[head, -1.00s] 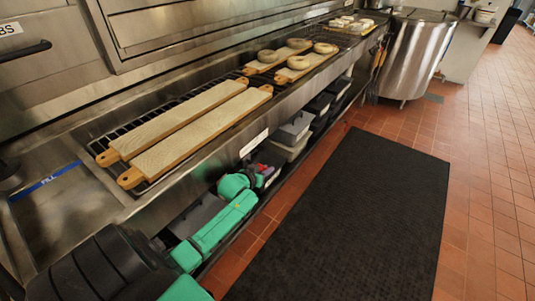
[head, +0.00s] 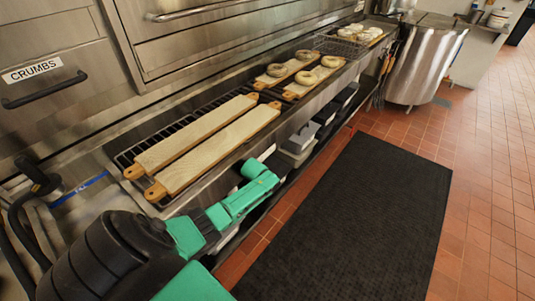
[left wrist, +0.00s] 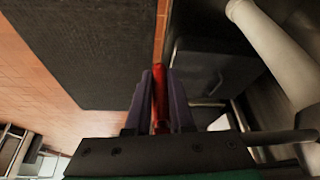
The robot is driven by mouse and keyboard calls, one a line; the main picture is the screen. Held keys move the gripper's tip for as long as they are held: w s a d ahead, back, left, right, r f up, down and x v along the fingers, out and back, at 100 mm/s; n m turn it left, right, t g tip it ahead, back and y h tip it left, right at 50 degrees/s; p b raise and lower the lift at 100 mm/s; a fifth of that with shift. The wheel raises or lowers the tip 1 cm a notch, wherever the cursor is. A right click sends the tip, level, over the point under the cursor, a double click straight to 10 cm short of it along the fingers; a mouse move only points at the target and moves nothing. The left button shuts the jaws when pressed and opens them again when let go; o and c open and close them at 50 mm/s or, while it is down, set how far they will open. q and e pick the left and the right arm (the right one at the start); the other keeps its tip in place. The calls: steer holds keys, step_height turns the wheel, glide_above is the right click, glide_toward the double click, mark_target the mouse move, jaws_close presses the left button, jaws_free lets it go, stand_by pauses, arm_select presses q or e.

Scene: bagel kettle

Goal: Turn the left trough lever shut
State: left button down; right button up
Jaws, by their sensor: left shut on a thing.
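The lever (left wrist: 160,90) is a red handle in the left wrist view, in line with my fingers. My left gripper (left wrist: 159,74) is shut on it, with one dark finger on each side. In the head view my green left arm reaches along the front of the steel trough (head: 313,98). The gripper and the lever are hidden there behind my own arm. The lever's pivot cannot be made out clearly. My right gripper is in neither view.
A pale pipe (left wrist: 275,50) and a dark bin (left wrist: 215,68) are close to the gripper. Two long boards (head: 195,135) lie on the trough's rack, with bagels on shorter boards beyond. A black mat (head: 350,215) covers the floor at right.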

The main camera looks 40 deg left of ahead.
arm_select(q)
steer(key=shift+s+f, duration=0.1)
steer(key=shift+s, duration=0.05)
stand_by(0.3)
steer(key=c, duration=0.8)
jaws_free()
steer(key=shift+r, duration=0.4)
steer(key=p+v, duration=0.4)
steer(key=v, duration=0.9)
steer(key=shift+s+r, duration=0.1)
steer(key=shift+r, duration=0.3)
